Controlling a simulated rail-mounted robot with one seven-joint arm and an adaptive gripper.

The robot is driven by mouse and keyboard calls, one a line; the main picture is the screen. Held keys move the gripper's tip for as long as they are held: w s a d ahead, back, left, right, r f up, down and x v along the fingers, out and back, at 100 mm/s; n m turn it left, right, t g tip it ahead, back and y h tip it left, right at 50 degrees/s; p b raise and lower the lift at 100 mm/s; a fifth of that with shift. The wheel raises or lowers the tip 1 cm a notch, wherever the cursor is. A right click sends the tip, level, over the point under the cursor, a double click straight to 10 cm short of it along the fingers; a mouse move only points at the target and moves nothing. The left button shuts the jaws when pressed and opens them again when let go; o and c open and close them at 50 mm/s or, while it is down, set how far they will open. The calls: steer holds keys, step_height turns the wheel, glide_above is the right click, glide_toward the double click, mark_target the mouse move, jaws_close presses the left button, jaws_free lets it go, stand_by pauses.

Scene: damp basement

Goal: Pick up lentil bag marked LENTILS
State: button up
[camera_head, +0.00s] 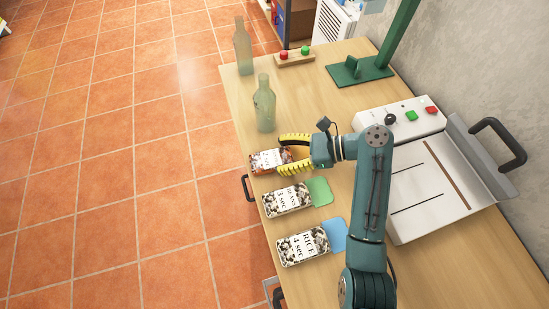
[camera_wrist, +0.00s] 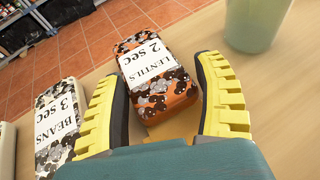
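The lentil bag (camera_head: 266,161), orange with dark and grey print and a white label, lies on the wooden table near its left edge. In the wrist view the bag (camera_wrist: 157,75) reads "LENTILS 2 sec". My gripper (camera_head: 281,154) is open, with its yellow ribbed fingers spread on either side of the bag's near end. I cannot tell whether the right finger touches the bag. An orange pad partly shows under the bag's near end.
The beans bag (camera_head: 287,200) and the rice bag (camera_head: 302,246) lie below it, beside green and blue pads. A glass bottle (camera_head: 264,105) stands close above, another bottle (camera_head: 243,47) farther back. A sealing machine (camera_head: 430,180) stands at right.

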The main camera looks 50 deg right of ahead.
steer(key=c, duration=0.5)
